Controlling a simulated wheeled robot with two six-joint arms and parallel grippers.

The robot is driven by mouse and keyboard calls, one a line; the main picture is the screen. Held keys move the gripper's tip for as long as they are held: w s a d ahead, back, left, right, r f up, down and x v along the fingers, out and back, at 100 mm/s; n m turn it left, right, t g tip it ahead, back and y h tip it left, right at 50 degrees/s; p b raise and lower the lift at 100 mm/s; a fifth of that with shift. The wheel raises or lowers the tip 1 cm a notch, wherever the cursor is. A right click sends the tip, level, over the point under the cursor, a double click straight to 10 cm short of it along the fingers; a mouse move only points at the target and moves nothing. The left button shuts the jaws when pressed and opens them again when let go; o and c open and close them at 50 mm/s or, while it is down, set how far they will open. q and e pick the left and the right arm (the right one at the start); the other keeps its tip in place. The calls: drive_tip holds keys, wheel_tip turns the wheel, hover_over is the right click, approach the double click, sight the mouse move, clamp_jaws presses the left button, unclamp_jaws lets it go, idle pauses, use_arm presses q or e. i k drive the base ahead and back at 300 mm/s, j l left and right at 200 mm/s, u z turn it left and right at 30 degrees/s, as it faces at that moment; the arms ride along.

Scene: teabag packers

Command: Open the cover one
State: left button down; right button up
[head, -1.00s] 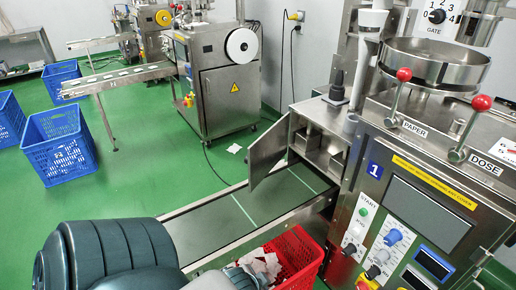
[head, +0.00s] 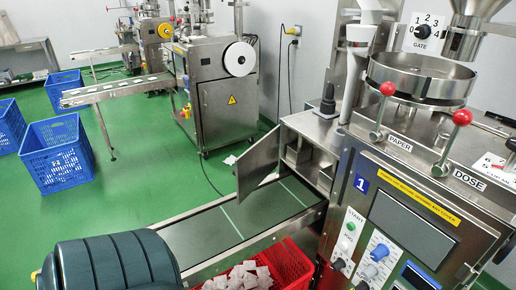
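The machine marked 1 (head: 361,184) stands at the right. Its small steel cover (head: 257,166) on the left side is swung outward, and the compartment (head: 298,153) behind it shows open shelves. The cover hangs over the far end of the conveyor belt (head: 237,217). A dark teal ribbed part of my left arm is at the bottom left, apart from the cover. Neither of my grippers shows in the view.
A red basket (head: 296,262) with white teabags (head: 243,276) stands beside the conveyor. Two red-knobbed levers, PAPER (head: 387,89) and DOSE (head: 462,117), stick up from the machine. Blue crates (head: 57,155) stand on the green floor at left.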

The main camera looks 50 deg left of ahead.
sight(253, 167)
drive_tip(key=i+l+u, duration=0.15)
drive_tip(key=u, duration=0.3)
drive_tip(key=l+u, duration=0.5)
drive_tip(key=i+j, duration=0.05)
drive_tip(key=j, duration=0.05)
